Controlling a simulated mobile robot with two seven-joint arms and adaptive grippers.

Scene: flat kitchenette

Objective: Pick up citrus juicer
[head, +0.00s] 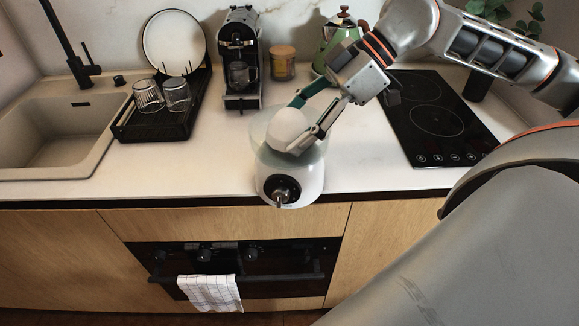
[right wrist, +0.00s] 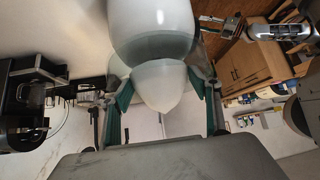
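The citrus juicer (head: 308,178) stands upright near the front edge of the counter. It has a white body, a dark round front with a spout, a clear bowl and a pale cone on top. My right gripper (head: 303,122) reaches down from the upper right, with its green-padded fingers on either side of the cone. In the right wrist view the juicer's cone (right wrist: 160,88) lies between the open fingers (right wrist: 165,98). A gap shows beside the right-hand finger; contact at the other is unclear. A grey arm part, seemingly my left gripper (right wrist: 236,25), shows small at upper right there.
A black dish rack (head: 158,122) with two glasses and a plate stands left, beside the sink (head: 50,135). The cooktop (head: 437,120) is right. Counter left of the juicer is clear.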

